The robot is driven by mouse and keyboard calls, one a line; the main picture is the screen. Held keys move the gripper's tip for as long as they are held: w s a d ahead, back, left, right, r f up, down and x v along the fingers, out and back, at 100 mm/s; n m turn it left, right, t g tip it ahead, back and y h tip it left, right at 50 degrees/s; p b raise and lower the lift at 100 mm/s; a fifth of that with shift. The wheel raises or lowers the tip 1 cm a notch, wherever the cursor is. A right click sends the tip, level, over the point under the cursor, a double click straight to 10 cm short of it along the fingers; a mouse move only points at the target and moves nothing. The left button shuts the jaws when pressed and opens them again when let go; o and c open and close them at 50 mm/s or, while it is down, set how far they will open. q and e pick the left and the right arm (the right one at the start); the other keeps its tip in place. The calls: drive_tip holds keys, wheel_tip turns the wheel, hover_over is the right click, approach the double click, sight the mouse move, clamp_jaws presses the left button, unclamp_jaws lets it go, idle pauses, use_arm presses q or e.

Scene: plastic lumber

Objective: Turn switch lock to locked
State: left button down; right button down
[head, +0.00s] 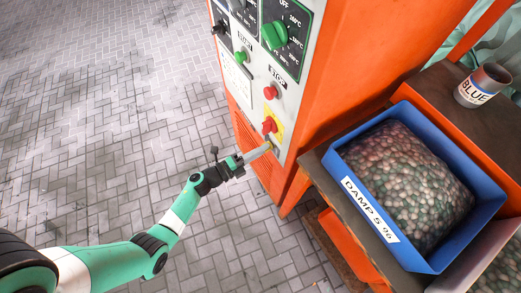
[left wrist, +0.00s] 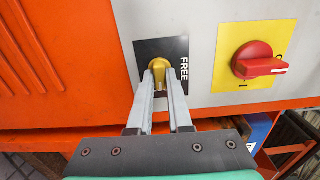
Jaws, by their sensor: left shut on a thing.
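The switch lock (left wrist: 159,72) is a small gold knob on a black plate lettered "FREE", low on the machine's pale panel, in the left wrist view. The word reads sideways to the right of the knob. My left gripper (left wrist: 160,84) has its two fingers closed on either side of the knob. In the head view the left gripper (head: 267,148) reaches the lower part of the panel, and its fingertips largely hide the lock. My right gripper is in neither view.
A red rotary switch (left wrist: 258,62) on a yellow plate sits just right of the lock. A blue bin (head: 428,264) of pellets and a "BLUE" cup (head: 482,86) stand on the right. Brick floor lies open at left.

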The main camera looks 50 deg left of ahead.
use_arm(q)
drive_tip(key=c, duration=0.8)
unclamp_jaws()
drive_tip(key=shift+c, duration=0.2)
drive_tip(key=shift+w+d, duration=0.1)
drive_tip(key=shift+w, duration=0.1)
drive_tip(key=shift+s, duration=0.1)
drive_tip(key=s+a+p, duration=0.2)
drive_tip(key=s+p, duration=0.1)
drive_tip(key=s, duration=0.8)
drive_tip(key=shift+s+p, duration=0.15)
drive_tip(key=shift+p, duration=0.15)
drive_tip(key=shift+a, duration=0.15)
